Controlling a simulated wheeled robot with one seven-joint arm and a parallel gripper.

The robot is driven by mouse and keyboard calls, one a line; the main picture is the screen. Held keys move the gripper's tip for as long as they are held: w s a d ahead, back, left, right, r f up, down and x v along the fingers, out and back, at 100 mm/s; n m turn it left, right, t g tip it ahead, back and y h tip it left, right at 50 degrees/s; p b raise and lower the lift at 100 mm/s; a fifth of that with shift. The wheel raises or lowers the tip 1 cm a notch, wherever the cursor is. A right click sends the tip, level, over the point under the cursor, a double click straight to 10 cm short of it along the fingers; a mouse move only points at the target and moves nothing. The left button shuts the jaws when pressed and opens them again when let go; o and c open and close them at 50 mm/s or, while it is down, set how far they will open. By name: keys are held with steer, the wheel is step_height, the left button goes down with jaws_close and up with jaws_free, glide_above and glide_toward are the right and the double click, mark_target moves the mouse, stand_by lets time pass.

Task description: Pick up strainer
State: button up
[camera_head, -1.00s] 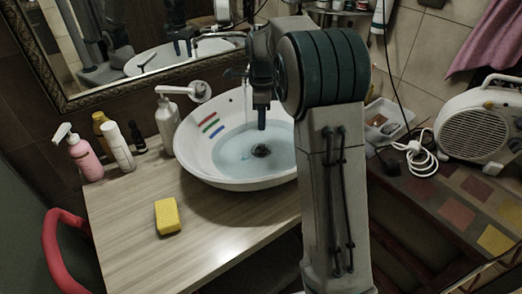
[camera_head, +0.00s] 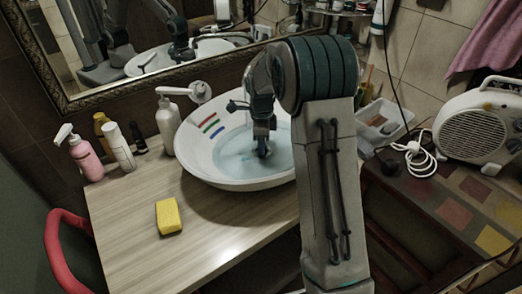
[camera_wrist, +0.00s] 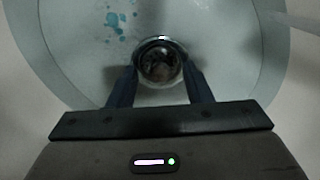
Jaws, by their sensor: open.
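The strainer (camera_wrist: 160,62) is a small round dark piece with a shiny metal rim at the bottom of the basin. In the wrist view it lies between and just beyond the tips of my open gripper (camera_wrist: 160,76). In the head view my gripper (camera_head: 262,152) points down into the white basin (camera_head: 190,160), and it hides the strainer there. I cannot tell whether the fingers touch the rim. The basin holds pale blue water (camera_head: 232,158).
A yellow sponge (camera_head: 168,216) lies on the wooden counter (camera_head: 130,230). A white dispenser (camera_head: 166,125), a pink bottle (camera_head: 85,158) and a white bottle (camera_head: 118,147) stand left of the basin. A mirror (camera_head: 90,97) hangs behind.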

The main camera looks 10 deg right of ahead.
jaws_close()
steer(key=shift+r, duration=0.2)
steer(key=shift+r, duration=0.25)
step_height(320, 180, up, 4)
steer(key=shift+d+f+b, duration=0.1)
steer(key=shift+f+b, duration=0.15)
steer(key=shift+b, duration=0.05)
steer(key=s+d+r+p, duration=0.3)
steer(key=s+d+r, duration=0.4)
steer(key=d+r, duration=0.2)
steer(key=shift+r, duration=1.2)
steer(key=shift+f, duration=0.1)
